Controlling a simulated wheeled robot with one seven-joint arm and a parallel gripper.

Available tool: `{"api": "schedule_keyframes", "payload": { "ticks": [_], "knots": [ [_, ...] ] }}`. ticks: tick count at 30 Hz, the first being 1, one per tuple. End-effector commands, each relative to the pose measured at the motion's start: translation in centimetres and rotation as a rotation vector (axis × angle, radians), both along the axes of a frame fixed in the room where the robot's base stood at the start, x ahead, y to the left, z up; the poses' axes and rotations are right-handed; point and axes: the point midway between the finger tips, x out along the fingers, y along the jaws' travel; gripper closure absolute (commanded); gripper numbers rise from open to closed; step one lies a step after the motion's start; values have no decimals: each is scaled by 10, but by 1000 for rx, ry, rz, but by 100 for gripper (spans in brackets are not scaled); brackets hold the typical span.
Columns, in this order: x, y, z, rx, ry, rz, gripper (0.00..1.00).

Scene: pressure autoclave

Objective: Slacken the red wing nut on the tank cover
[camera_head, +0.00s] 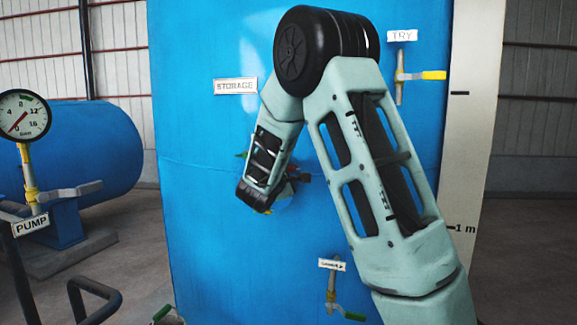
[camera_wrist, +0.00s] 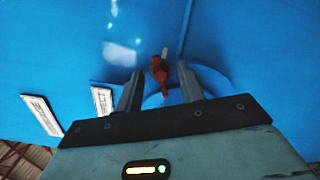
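The red wing nut (camera_wrist: 160,70) shows in the wrist view on the blue tank (camera_wrist: 235,50), in front of a round blue cover (camera_wrist: 212,80). My gripper (camera_wrist: 160,85) is open, with one grey finger on each side of the nut's lower end. I cannot tell whether either finger touches it. In the head view my gripper (camera_head: 285,192) is in front of the blue tank (camera_head: 200,120), and my arm hides most of the cover. Only small red and green bits show beside the gripper there, and the nut is not clear.
A STORAGE label (camera_head: 236,86) is on the tank. A yellow-handled valve (camera_head: 420,76) sits below the TRY label (camera_head: 402,35). A green-handled valve (camera_head: 335,303) is lower down. A pressure gauge (camera_head: 22,115) and a blue horizontal tank (camera_head: 95,150) stand at left.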

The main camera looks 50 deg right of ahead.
Motion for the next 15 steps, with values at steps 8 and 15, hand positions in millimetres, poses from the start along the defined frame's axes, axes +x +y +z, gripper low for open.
{"api": "schedule_keyframes", "payload": {
  "ticks": [8, 15],
  "knots": [
    [1, -3, 0, 0, 0, -1, 62],
    [1, -3, 0, 0, 0, 0, 100]
  ]
}}
